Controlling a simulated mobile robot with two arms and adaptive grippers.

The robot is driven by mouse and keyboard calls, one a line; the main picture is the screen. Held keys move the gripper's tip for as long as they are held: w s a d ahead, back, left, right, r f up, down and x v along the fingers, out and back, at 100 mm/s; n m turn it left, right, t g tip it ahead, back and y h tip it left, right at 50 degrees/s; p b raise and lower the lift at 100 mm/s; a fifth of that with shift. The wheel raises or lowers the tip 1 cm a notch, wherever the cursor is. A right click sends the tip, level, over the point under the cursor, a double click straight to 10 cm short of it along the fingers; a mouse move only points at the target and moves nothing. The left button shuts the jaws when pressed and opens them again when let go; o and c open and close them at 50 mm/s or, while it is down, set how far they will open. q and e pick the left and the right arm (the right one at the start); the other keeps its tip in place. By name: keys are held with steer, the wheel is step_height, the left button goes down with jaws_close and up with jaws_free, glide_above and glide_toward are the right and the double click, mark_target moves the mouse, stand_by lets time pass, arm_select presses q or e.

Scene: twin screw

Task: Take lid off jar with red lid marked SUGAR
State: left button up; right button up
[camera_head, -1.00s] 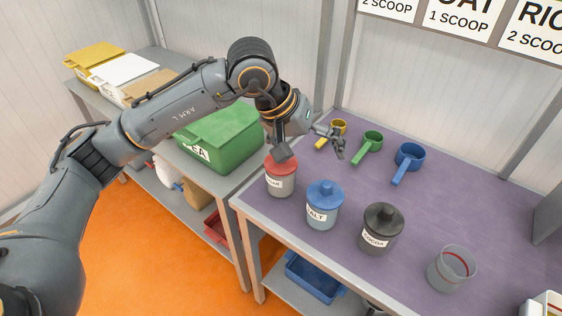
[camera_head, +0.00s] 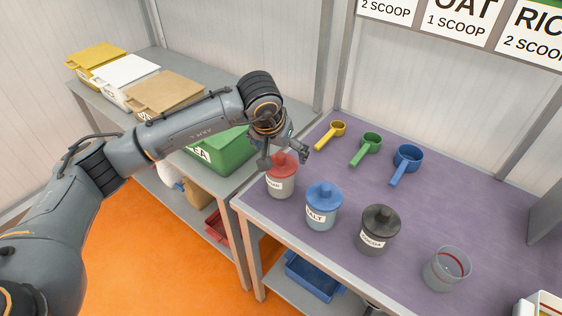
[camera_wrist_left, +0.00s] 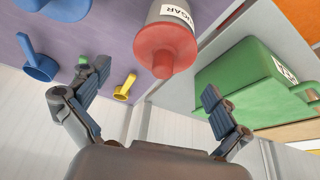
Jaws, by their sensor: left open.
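The jar (camera_head: 281,184) with the red lid (camera_head: 282,163) stands upright at the left edge of the purple table, its lid on. In the left wrist view the jar (camera_wrist_left: 172,12) reads SUGAR, and its red lid (camera_wrist_left: 165,50) faces the camera. My left gripper (camera_head: 285,158) is open and empty, right at the lid in the head view. In the left wrist view the lid lies between the open fingers of the gripper (camera_wrist_left: 155,92) and beyond their tips, with no contact visible. My right gripper is not in view.
A blue-lidded jar (camera_head: 324,207) marked SALT, a dark-lidded COCOA jar (camera_head: 378,231) and a clear cup (camera_head: 446,270) stand to the right. Yellow (camera_head: 331,134), green (camera_head: 366,150) and blue (camera_head: 405,165) scoops lie behind. A green bin (camera_head: 228,150) stands on the left shelf.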

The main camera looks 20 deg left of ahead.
mark_target(280, 156)
arm_select(q)
steer(key=shift+p+x, duration=0.35)
steer(key=shift+x, duration=1.5)
steer(key=shift+s+a, duration=0.1)
steer(key=shift+a, duration=0.05)
steer(key=c, duration=1)
steer(key=shift+o, duration=0.2)
